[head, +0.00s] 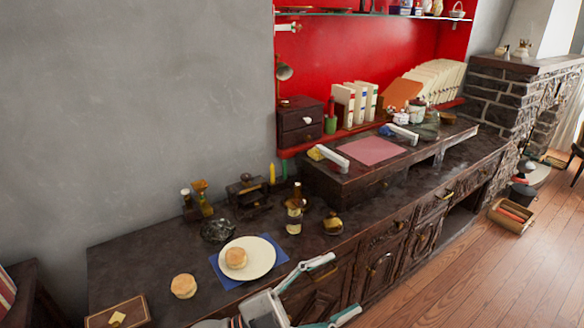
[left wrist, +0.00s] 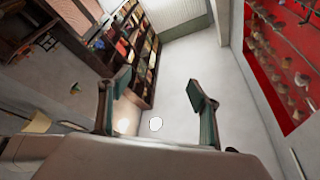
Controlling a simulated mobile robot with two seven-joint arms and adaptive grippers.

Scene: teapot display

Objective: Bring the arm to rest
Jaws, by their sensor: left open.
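My left gripper (head: 332,289) is at the bottom of the head view, in front of the dark sideboard's (head: 395,218) front edge. Its two fingers are spread wide with nothing between them. In the left wrist view the same gripper (left wrist: 160,88) is open and empty, with a pale wall beyond it. The white plate (head: 262,265) with a bun (head: 236,258) on it lies on a blue mat (head: 226,283), left of the gripper. My right gripper is in neither view.
A brown bottle (head: 294,212) and a small brass pot (head: 332,225) stand behind the gripper. The wooden floor (head: 470,277) at right is mostly free, with a crate (head: 511,215) farther back.

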